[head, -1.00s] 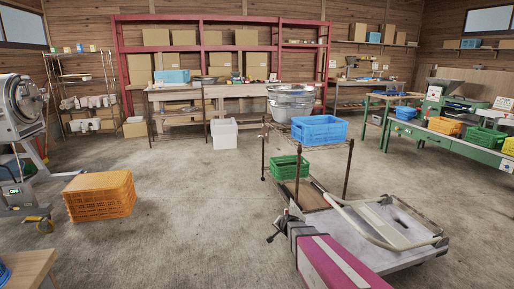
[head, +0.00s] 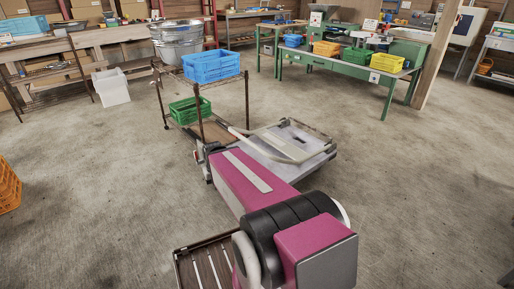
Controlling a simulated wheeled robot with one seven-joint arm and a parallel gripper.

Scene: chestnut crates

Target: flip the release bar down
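A pale bent tube bar (head: 297,158) stretches over a low grey cart-like platform (head: 318,152) on the floor near the picture's middle. I cannot tell for certain that this tube is the release bar. It looks low and slanting over the platform. My magenta arm reaches from the lower right up toward the platform's left side and covers part of it. Only small dark parts show at the arm's far end, beside the platform's left edge. My fingers cannot be made out there, nor whether they touch anything.
A brown wire rack with a blue crate (head: 211,67), a green crate (head: 188,110) and metal tubs (head: 180,42) stands just behind the platform. An orange crate (head: 8,187) is at the left edge. A green workbench (head: 345,66) stands behind. Concrete floor is open right.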

